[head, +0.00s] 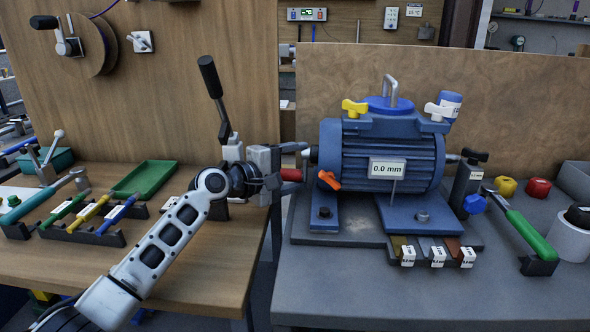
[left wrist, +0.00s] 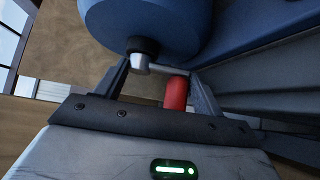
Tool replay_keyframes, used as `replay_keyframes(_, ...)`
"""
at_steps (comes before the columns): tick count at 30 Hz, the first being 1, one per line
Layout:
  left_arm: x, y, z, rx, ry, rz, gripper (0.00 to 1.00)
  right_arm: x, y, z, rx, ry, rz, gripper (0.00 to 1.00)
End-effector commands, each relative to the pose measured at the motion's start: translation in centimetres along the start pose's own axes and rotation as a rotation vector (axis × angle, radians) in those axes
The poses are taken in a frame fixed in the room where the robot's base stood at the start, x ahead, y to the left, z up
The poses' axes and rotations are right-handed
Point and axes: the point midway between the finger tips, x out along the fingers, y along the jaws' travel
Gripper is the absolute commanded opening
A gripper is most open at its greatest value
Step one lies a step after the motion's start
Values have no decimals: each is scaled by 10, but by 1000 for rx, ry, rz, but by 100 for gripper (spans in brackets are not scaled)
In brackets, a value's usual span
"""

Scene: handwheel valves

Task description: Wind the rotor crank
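The blue motor (head: 395,158) stands on the grey bench with a tag reading 0.0 mm. The rotor crank is at its left end. In the left wrist view, a metal crank arm (left wrist: 152,66) runs from a black hub to a red grip (left wrist: 175,92). In the head view, the red grip (head: 291,175) is partly hidden by my left gripper (head: 298,166). This gripper is open, with its fingers on either side of the crank grip. The red grip is close to the right finger in the wrist view, with a gap to the left finger. My right gripper is out of view.
An orange lever (head: 329,180) sits close right of my left gripper on the motor's end. A black-handled lever (head: 210,78) rises behind my left wrist. Tools and a green tray (head: 146,179) lie on the wooden table at left. A gap separates table and bench.

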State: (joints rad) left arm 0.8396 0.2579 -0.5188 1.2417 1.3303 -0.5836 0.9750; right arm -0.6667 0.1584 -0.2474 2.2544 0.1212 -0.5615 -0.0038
Motion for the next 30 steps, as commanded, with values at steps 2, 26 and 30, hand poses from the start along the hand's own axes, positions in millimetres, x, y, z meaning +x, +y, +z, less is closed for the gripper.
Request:
replay_keyframes(2,0,-1,-1,0,1,-3,90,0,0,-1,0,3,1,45)
replay_keyframes(26,-94,-1,-1,1,4,-5,90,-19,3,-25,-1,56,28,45)
replay_keyframes(30,-124,-2,-1,0,3,-5,90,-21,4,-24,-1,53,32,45)
